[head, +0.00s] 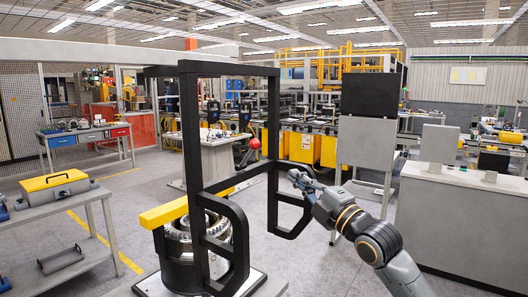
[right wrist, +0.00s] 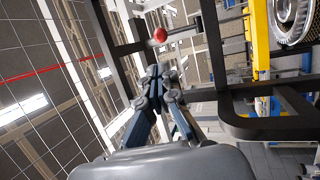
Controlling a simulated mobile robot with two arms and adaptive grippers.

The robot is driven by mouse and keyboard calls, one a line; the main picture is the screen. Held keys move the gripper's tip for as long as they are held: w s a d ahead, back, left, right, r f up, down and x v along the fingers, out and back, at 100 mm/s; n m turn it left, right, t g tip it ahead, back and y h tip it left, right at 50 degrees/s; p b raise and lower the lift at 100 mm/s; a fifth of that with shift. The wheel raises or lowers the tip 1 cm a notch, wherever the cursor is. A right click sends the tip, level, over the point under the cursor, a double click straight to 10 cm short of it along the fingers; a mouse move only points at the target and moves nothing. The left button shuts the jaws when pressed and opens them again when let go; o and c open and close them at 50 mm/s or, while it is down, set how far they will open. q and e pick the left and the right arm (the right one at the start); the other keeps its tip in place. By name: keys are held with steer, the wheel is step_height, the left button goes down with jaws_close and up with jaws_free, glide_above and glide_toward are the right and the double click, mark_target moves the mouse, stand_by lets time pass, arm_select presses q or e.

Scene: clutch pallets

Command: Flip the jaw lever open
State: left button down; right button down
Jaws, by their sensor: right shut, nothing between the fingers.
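A red ball knob (head: 254,143), which looks like the end of the jaw lever, shows just behind the black upright frame (head: 190,120) in the head view. In the right wrist view the red ball (right wrist: 160,34) is beyond my fingertips, with a gap between. My right gripper (head: 293,176) is shut and empty, to the right of and lower than the knob in the head view. Its closed fingers (right wrist: 157,72) point toward the knob in the right wrist view. My left gripper is out of view.
The frame has black loop handles (head: 300,230) close to my right gripper. A yellow bar (head: 165,214) and a round metal clutch part (head: 180,240) sit low at the frame. A grey cabinet (head: 460,220) stands at right, a side table (head: 75,208) at left.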

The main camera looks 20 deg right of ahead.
mark_target(259, 146)
steer(key=p+x, duration=0.6)
steer(key=x, duration=0.6)
steer(key=shift+w+a+p, duration=0.1)
steer(key=shift+w+p, duration=0.25)
steer(key=shift+w, duration=0.1)
steer(key=shift+w+a+r, duration=0.1)
steer(key=shift+w+a, duration=0.1)
steer(key=shift+w, duration=0.3)
steer(key=shift+d, duration=0.15)
